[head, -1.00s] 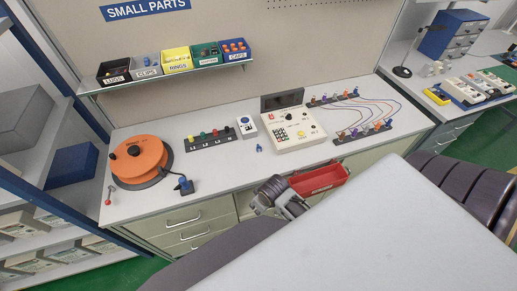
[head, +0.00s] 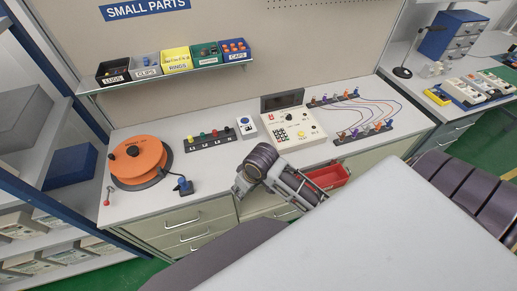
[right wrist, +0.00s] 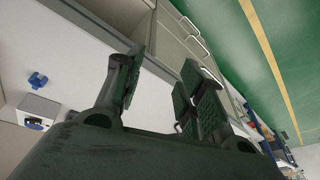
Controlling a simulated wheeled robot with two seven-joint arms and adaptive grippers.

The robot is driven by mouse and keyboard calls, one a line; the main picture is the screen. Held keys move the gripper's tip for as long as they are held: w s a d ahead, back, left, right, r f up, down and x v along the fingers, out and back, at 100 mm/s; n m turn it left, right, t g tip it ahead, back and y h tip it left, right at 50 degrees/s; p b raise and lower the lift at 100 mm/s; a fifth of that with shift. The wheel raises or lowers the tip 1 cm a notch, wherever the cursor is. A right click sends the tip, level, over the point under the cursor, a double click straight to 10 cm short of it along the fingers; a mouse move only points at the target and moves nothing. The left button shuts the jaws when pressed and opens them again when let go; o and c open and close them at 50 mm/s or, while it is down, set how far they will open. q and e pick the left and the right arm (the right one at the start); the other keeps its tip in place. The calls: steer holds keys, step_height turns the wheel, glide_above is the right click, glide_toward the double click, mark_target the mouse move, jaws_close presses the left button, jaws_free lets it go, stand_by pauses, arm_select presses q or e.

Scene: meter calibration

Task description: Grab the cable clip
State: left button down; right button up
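The cable clip (right wrist: 38,79) is a small blue piece lying on the white bench top, at the left of the right wrist view. It is hidden behind my right arm in the head view. My right gripper (right wrist: 160,72) is open, its two dark fingers apart with nothing between them. In the head view the right gripper (head: 241,187) is at the bench's front edge, partly hidden by its own arm. The clip lies off to the side of the fingers, not between them. My left gripper is not in view.
A white box with a blue knob (head: 246,127) stands near the clip. A calibrator (head: 293,129), a terminal strip (head: 211,139), an orange reel (head: 138,160) and a blue plug (head: 183,186) are on the bench.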

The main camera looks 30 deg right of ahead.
steer(key=shift+m+g, duration=0.6)
steer(key=shift+g, duration=0.2)
steer(key=w+d, duration=0.1)
steer(key=w, duration=0.2)
steer(key=w+d+r, duration=0.1)
steer(key=w, duration=0.2)
steer(key=w+d, duration=0.1)
steer(key=w, duration=0.1)
steer(key=shift+w+d+r, duration=0.2)
steer(key=shift+w, duration=0.2)
steer(key=w+d+r+m+g+h, duration=0.1)
steer(key=w+d+r+m, duration=0.3)
steer(key=w+d+r, duration=0.4)
steer(key=d, duration=0.5)
steer(key=shift+d+r+m+h, duration=0.15)
steer(key=shift+d+m+h, duration=0.15)
steer(key=shift+m, duration=0.1)
steer(key=shift+a, duration=0.1)
steer(key=shift+w+f, duration=0.1)
steer(key=shift+f, duration=4.25)
